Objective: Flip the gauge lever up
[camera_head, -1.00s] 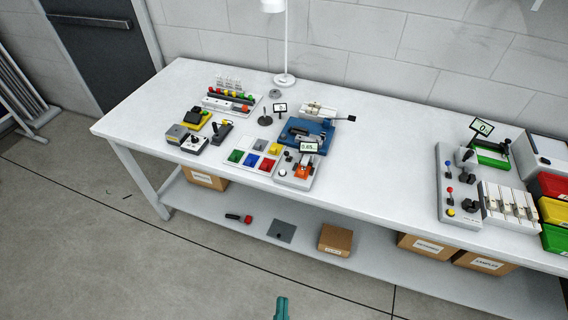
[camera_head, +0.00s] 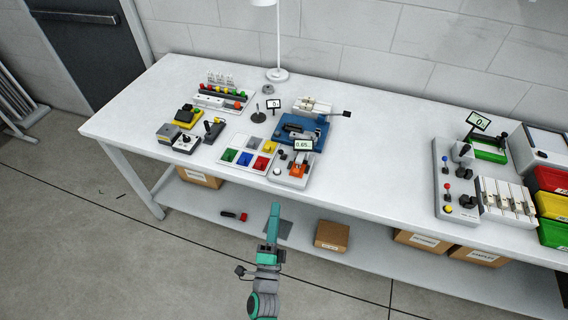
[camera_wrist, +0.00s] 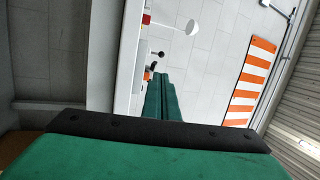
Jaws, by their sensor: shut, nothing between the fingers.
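Several small devices with levers and displays stand on the white bench (camera_head: 375,170); which one is the gauge is too small to tell. One device (camera_head: 290,170) near the front edge has a display (camera_head: 303,144) reading about 0.65 and an orange part. A small display (camera_head: 273,104) stands behind it beside a dark stand (camera_head: 256,115). A third display (camera_head: 478,120) stands over a green device on the right. My gripper (camera_head: 275,206) is shut and empty, in front of the bench's front edge and apart from the devices. Its green fingers show in the wrist view (camera_wrist: 161,78).
A blue fixture (camera_head: 316,132) and a tray of coloured compartments sit near the first device. A white lamp (camera_head: 277,73) stands behind. The lower shelf holds cardboard boxes (camera_head: 332,236). The bench between the left group and the right-hand panel (camera_head: 446,190) is clear.

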